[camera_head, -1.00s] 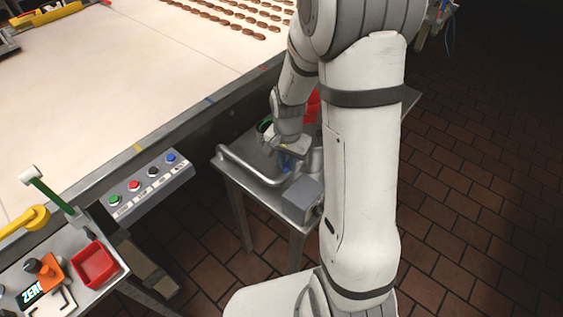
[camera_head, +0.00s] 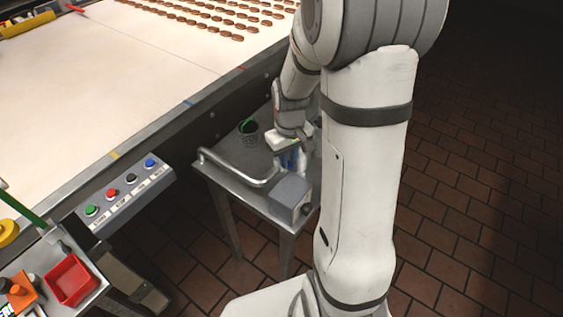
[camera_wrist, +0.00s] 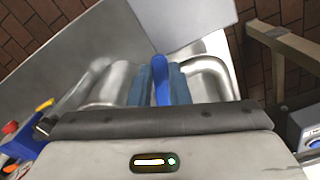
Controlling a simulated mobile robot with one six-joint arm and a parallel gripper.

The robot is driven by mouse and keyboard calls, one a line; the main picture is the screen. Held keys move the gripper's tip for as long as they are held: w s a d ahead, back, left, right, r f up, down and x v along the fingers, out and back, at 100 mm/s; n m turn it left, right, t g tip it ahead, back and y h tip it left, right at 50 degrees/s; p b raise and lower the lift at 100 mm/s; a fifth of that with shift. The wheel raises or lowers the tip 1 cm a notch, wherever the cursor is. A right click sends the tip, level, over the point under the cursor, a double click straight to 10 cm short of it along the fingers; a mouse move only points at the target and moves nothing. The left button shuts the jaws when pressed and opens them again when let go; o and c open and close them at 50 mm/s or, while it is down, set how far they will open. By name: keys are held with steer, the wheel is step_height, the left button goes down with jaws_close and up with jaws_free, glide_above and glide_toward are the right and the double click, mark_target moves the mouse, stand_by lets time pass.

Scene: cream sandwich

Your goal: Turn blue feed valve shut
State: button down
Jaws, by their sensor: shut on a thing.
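The blue feed valve handle (camera_wrist: 161,80) stands upright between the two finger pads of my gripper (camera_wrist: 160,86) in the wrist view. The gripper is shut on it. In the head view, my gripper (camera_head: 292,158) reaches down over a small metal side table (camera_head: 232,180), and only a bit of blue shows at its tip. A bent metal pipe (camera_head: 240,172) runs beside the valve; it also shows in the wrist view (camera_wrist: 212,66). The valve body is mostly hidden by my gripper and arm.
A grey box (camera_head: 290,196) sits at the table's front, close to the gripper. Tiled floor (camera_head: 470,170) is clear at right.

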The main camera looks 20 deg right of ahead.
steer(key=shift+w+d+r+n+b, duration=0.1)
steer(key=shift+w+d+n+b, duration=0.15)
steer(key=shift+n, duration=0.5)
steer(key=shift+w+d+f+n+b, duration=0.1)
steer(key=shift+d+n, duration=0.25)
steer(key=shift+n, duration=0.35)
steer(key=shift+w+d+r+n+b, duration=0.1)
steer(key=shift+w+d+n, duration=0.15)
steer(key=shift+n, duration=0.5)
steer(key=c, duration=1.4)
jaws_free()
steer(key=shift+s, duration=0.1)
steer(key=shift+o, duration=0.2)
step_height(320, 180, up, 8)
